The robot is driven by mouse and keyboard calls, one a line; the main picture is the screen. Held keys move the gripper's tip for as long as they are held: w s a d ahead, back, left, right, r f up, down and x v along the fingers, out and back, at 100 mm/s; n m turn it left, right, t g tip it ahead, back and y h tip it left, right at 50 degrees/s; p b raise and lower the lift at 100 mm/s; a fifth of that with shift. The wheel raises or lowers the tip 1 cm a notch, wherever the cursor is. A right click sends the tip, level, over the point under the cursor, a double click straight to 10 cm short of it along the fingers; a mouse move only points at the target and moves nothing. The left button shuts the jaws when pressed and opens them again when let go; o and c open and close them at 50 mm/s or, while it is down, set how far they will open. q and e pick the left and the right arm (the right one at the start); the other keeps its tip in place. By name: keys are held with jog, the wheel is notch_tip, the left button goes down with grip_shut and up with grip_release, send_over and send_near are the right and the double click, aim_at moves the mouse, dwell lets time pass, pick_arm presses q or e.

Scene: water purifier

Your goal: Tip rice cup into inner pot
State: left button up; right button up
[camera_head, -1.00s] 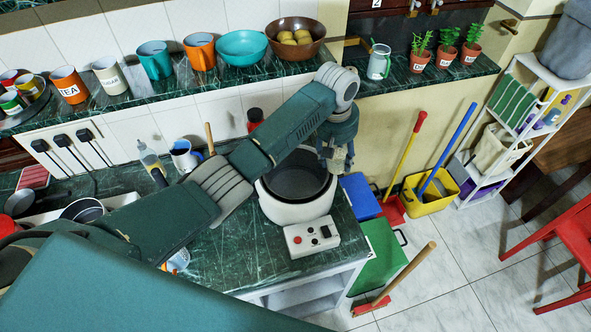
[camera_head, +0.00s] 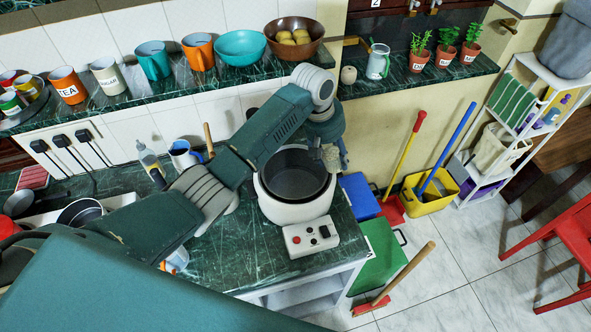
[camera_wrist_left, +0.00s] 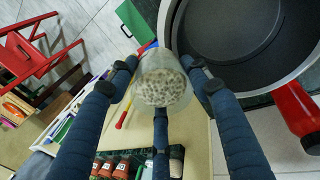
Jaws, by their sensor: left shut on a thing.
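The inner pot (camera_head: 296,176), dark and round, sits open inside the white cooker body (camera_head: 297,212) on the green counter. It also shows at the upper right of the left wrist view (camera_wrist_left: 225,50) and looks empty. My left gripper (camera_head: 329,152) is at the pot's upper right rim in the head view. It is shut on the rice cup (camera_wrist_left: 162,82), a small clear cup with pale speckled grains visible in it. The cup appears beside the pot's rim in the wrist view. In the head view the cup is small and partly hidden by the fingers. My right gripper is out of view.
A white control box (camera_head: 311,237) with a red button stands before the cooker. Mugs and bowls line the back shelf. Three potted plants (camera_head: 445,60) stand farther right.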

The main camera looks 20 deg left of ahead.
pick_arm(q)
jog(key=shift+s+a+r+h, duration=0.15)
jog(key=shift+a+h, duration=0.15)
jog(key=shift+a, duration=0.15)
jog(key=shift+h, duration=0.3)
jog(key=shift+s+a+r+t, duration=0.2)
jog(key=shift+a+t, duration=0.1)
jog(key=shift+a, duration=0.2)
jog(key=shift+w+h, duration=0.1)
jog(key=shift+h, duration=0.2)
jog(key=shift+d, duration=0.2)
jog(key=shift+a, duration=0.1)
jog(key=shift+a+r+h, duration=0.1)
jog(key=shift+a+h, duration=0.3)
jog(key=shift+a, duration=0.1)
jog(key=shift+d+f, duration=0.2)
